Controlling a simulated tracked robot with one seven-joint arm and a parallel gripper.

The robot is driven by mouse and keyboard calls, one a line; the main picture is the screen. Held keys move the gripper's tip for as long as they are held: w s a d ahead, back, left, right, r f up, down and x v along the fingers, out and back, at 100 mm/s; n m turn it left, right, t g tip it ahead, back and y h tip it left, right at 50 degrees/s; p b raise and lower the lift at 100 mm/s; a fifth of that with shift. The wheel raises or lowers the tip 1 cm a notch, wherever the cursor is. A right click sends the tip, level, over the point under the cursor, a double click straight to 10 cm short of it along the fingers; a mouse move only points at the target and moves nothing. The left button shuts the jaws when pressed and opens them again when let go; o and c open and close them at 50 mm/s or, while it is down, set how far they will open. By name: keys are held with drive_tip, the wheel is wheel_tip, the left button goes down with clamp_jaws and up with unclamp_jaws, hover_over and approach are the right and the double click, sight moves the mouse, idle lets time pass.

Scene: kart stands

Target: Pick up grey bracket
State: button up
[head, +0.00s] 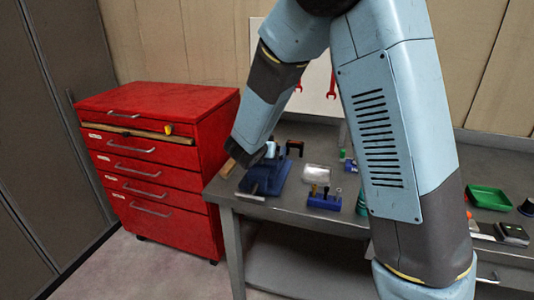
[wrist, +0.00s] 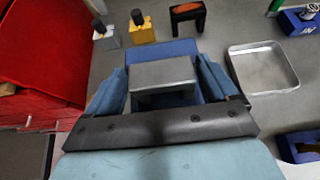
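The grey bracket (wrist: 164,74) shows in the middle of the wrist view, a flat-topped piece with a leg below, in front of a blue block. My gripper (wrist: 163,88) reaches over it from the bottom of the view. Its blue fingers stand wide apart, one on the left and one on the right of the bracket. Whether they touch its sides is hard to tell. In the head view my gripper (head: 262,152) is low over a blue vise-like fixture (head: 265,180) at the left end of the grey bench. The bracket is not clearly seen there.
An orange and black bracket (wrist: 187,14) stands beyond, with yellow (wrist: 105,36) and white (wrist: 141,28) dark-topped items left of it. A metal tray (wrist: 264,68) lies to the right. A red drawer cabinet (head: 155,150) stands left of the bench. A blue holder (head: 324,201) is near the front edge.

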drive_tip(key=c, duration=0.9)
drive_tip(key=shift+c, duration=0.7)
drive_tip(key=shift+r, duration=0.1)
